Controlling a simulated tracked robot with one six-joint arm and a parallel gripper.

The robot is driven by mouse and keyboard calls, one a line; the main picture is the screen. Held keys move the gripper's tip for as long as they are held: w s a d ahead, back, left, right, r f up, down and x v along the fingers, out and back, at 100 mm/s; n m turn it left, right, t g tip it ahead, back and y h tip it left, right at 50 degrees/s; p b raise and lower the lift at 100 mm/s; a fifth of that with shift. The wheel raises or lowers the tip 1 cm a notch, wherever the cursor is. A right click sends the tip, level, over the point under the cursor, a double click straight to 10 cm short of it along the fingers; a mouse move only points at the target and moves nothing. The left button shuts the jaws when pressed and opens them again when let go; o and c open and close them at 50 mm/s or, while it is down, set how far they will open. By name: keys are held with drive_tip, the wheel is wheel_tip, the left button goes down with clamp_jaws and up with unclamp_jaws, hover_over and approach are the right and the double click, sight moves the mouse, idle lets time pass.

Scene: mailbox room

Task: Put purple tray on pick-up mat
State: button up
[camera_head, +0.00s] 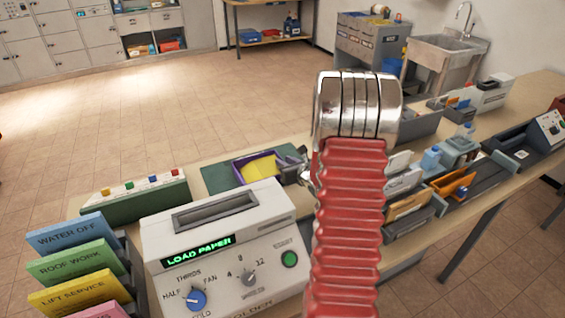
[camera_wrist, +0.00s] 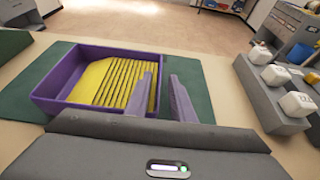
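The purple tray (camera_head: 239,173) holds yellow folded paper (camera_head: 262,167). It sits flat on the dark green mat (camera_head: 217,179), left of my arm. In the wrist view the tray (camera_wrist: 95,53) lies within the mat (camera_wrist: 222,88), which shows on both sides of it. My gripper (camera_head: 296,164) is at the tray's right end. In the wrist view my gripper (camera_wrist: 165,97) has its two fingers on either side of the tray's right wall, with gaps beside the wall, so it looks open. The lower fingertips are partly hidden.
A folding machine (camera_head: 225,250) reading "LOAD PAPER" stands in front of the mat. A green button box (camera_head: 135,195) is to its left. Coloured signs (camera_head: 75,260) fill the near left corner. Sorting bins (camera_head: 405,205) are right of my arm.

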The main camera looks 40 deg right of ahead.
drive_tip(key=v, duration=1)
drive_tip(key=shift+s, duration=0.1)
idle(0.6)
